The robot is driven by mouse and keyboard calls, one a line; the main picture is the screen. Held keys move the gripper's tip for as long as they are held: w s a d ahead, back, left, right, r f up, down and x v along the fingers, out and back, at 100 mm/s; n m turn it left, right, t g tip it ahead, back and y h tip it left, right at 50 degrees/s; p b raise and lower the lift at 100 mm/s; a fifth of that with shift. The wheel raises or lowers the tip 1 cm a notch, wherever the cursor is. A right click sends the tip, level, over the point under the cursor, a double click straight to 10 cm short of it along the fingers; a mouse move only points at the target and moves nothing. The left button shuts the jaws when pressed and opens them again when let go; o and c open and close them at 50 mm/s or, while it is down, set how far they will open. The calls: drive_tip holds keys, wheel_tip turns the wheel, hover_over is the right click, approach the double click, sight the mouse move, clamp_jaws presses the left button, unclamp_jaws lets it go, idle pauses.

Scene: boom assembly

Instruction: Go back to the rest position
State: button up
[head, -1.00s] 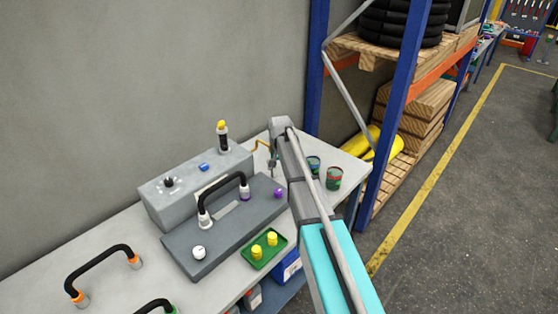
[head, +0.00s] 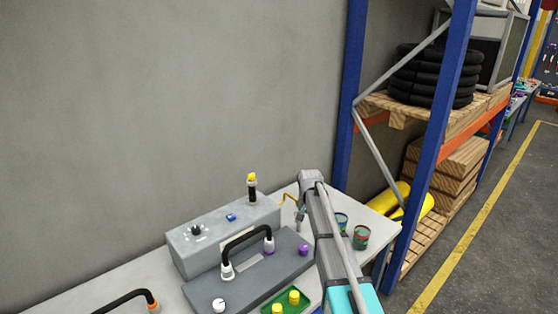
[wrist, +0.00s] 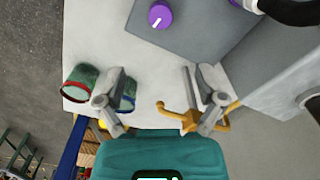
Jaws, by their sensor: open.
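My gripper (wrist: 160,100) is open and empty in the wrist view, its two fingers apart above the light workbench. In the head view my arm reaches over the bench, and my gripper (head: 301,215) shows small at its end, beside the grey base plate (head: 284,275). A black handle with white and purple ends (head: 246,239) stands on that plate. A purple knob (head: 303,249) is on the plate's right part, and it also shows in the wrist view (wrist: 160,16). A white knob (head: 219,305) is at the plate's front left.
A grey control box (head: 222,240) with a yellow-topped post (head: 252,187) stands behind the plate. A yellow hook (wrist: 182,116) is close to the right finger. Two cans (head: 361,237) stand right of my arm. A green tray (head: 286,302) holds yellow pegs. A blue rack upright (head: 432,150) rises at right.

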drive_tip(key=s+f+n+b, duration=0.2)
drive_tip(key=s, duration=1.2)
drive_tip(key=s+f+n+b, duration=0.2)
drive_tip(key=s, duration=1.3)
drive_tip(key=shift+n, duration=0.3)
drive_tip(key=shift+s, duration=0.1)
